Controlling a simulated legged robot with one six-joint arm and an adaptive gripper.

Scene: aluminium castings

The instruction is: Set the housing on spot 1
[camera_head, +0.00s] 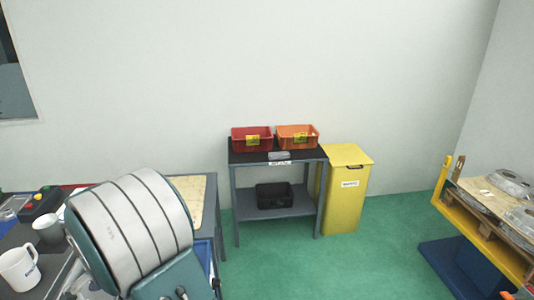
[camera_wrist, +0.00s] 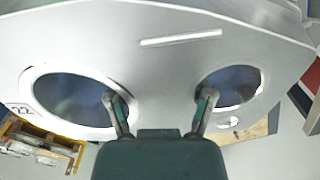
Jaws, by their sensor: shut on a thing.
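In the wrist view the housing (camera_wrist: 165,60) is a large silver-grey casting. It has two oval openings with dark insides and a raised bar between and above them. My gripper (camera_wrist: 160,95) is shut on the housing, with one finger at the inner edge of each opening. Whether the fingertips reach through the openings is hard to tell. The housing fills most of this view and hides much of what lies behind it. I cannot make out the housing in the head view, and no mark readable as spot 1 shows.
My grey-and-teal arm covers the head view's lower left. Beside it are a white mug (camera_head: 18,268) and a tan board (camera_head: 186,190). A shelf table (camera_head: 236,172) holds red (camera_head: 252,142) and orange (camera_head: 297,142) bins. A yellow bin (camera_head: 342,205) and a loaded pallet (camera_head: 484,228) stand right. Green floor between is clear.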

